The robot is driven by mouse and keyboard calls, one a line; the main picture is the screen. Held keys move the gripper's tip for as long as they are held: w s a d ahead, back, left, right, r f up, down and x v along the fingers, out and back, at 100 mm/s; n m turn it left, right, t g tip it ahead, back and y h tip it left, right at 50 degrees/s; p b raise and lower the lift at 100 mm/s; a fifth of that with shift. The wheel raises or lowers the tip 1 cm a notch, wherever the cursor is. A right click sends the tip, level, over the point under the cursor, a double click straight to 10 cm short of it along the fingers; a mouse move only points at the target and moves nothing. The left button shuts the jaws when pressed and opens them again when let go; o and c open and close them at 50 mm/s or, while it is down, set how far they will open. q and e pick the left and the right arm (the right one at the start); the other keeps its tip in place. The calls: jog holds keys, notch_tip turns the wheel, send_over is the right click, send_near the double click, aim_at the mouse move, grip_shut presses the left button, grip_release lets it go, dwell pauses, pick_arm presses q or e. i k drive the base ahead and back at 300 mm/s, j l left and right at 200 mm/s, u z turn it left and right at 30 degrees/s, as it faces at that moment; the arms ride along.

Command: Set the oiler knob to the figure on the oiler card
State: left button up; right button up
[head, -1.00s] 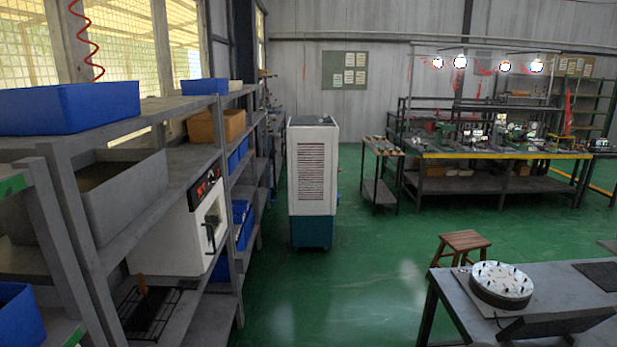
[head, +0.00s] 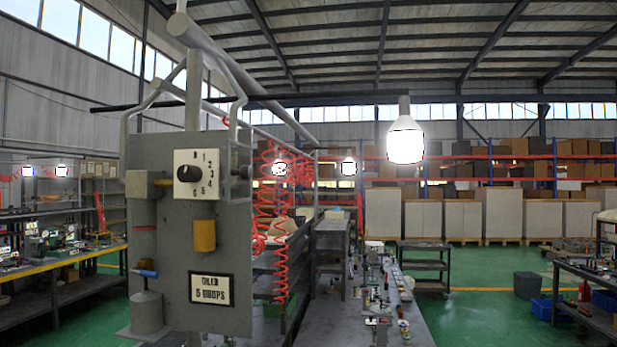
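The oiler knob (head: 188,174) is a round black knob on a white dial plate with figures around its right side. It sits near the top of a grey upright panel (head: 170,230). I cannot tell which figure the knob points at. The oiler card (head: 211,288) is a white card in a dark frame low on the same panel; it appears to read "OILER 5 DROPS". Neither of my grippers is in view.
A long bench (head: 375,310) with small parts runs behind at right.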

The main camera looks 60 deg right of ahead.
aim_at(186, 172)
jog(key=z, duration=1.8)
